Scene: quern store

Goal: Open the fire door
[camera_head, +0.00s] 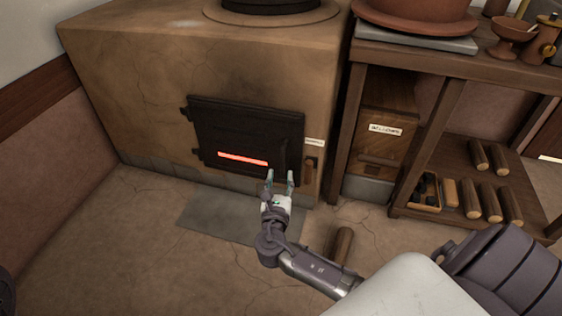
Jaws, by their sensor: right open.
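The fire door (245,136) is a dark metal panel, shut, in the front of the brown clay stove (120,90). A glowing red slot (242,159) shows low in it. Hinges show on its left edge and an upright dark handle (284,158) near its right edge. My left gripper is not in view.
A grey floor plate (215,218) lies before the stove. A wooden log (343,243) is on the floor beside my right arm. On the right stand a labelled bellows box (385,130) and a wooden shelf (440,215) with several logs. The floor at left is clear.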

